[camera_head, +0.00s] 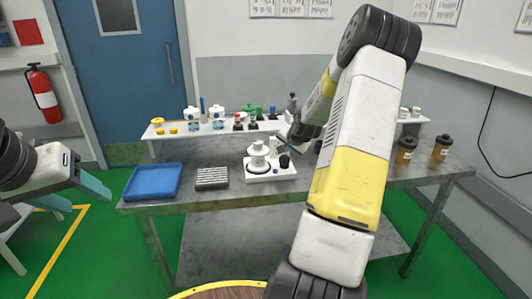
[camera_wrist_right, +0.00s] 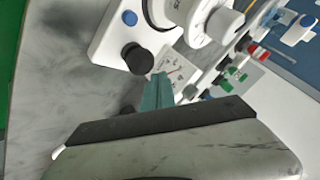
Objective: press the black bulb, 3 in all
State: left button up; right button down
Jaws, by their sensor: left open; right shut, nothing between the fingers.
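The black bulb (camera_head: 284,161) sits at the right front of a white device (camera_head: 258,176) on the grey table. In the right wrist view the bulb (camera_wrist_right: 137,58) is a round black knob on the corner of the white base (camera_wrist_right: 110,40), near a blue button. My right gripper (camera_wrist_right: 157,92) is shut and empty, its teal tips right beside the bulb; I cannot tell whether they touch. In the head view my right arm hides most of this gripper. My left gripper (camera_head: 82,196) is open and empty, left of the table.
A blue tray (camera_head: 153,182) and a dark ribbed block (camera_head: 212,178) lie left of the device. A white shelf (camera_head: 215,130) with small bottles and valves stands behind it. Brown jars (camera_head: 441,148) stand at the right. My right arm covers the table's middle right.

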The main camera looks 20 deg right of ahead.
aim_at(286, 158)
jog(key=shift+f, duration=0.4)
jog(key=shift+f, duration=0.85)
dwell(1.2)
jog(key=shift+r, duration=1.25)
jog(key=shift+r, duration=2.5)
